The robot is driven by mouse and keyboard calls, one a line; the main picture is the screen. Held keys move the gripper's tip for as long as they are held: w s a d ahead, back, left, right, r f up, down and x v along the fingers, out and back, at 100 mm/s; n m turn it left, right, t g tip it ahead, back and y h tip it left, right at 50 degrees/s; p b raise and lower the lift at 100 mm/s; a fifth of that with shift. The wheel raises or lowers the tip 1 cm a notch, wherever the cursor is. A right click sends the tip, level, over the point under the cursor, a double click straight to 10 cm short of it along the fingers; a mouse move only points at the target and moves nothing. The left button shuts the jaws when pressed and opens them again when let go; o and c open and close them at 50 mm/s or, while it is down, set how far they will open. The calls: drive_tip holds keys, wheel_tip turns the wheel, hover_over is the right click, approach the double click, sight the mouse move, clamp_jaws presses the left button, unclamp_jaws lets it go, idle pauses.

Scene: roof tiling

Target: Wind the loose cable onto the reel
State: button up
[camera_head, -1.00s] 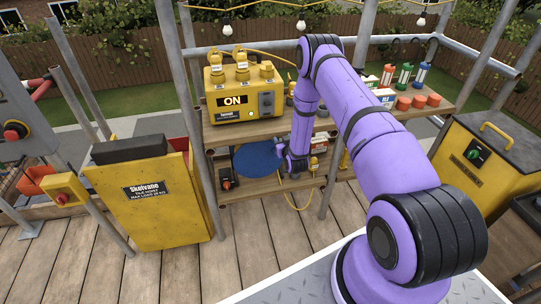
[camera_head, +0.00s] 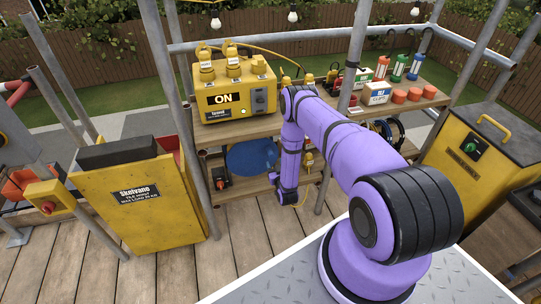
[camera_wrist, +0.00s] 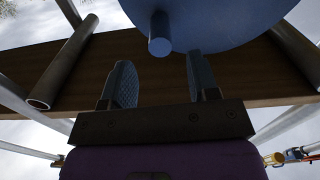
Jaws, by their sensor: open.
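The blue round reel (camera_head: 252,157) stands on the lower shelf below the yellow ON box. In the wrist view its blue face (camera_wrist: 225,18) fills the top, with a short blue peg (camera_wrist: 160,38) sticking out. My gripper (camera_wrist: 160,72) is open, its two fingers apart and empty, with the peg just beyond and between the fingertips in the picture. I cannot tell whether they touch.
The yellow ON box (camera_head: 234,97) sits on the upper shelf. Scaffold poles (camera_head: 187,118) stand at either side of the reel. A yellow tile hoist (camera_head: 142,198) is at left, a yellow bin (camera_head: 478,160) at right. Another dark round coil (camera_head: 389,132) lies on the shelf at right.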

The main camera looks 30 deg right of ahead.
sight(271, 155)
drive_tip(key=x, duration=0.7)
drive_tip(key=shift+c, duration=0.3)
drive_tip(key=shift+f, duration=0.1)
clamp_jaws()
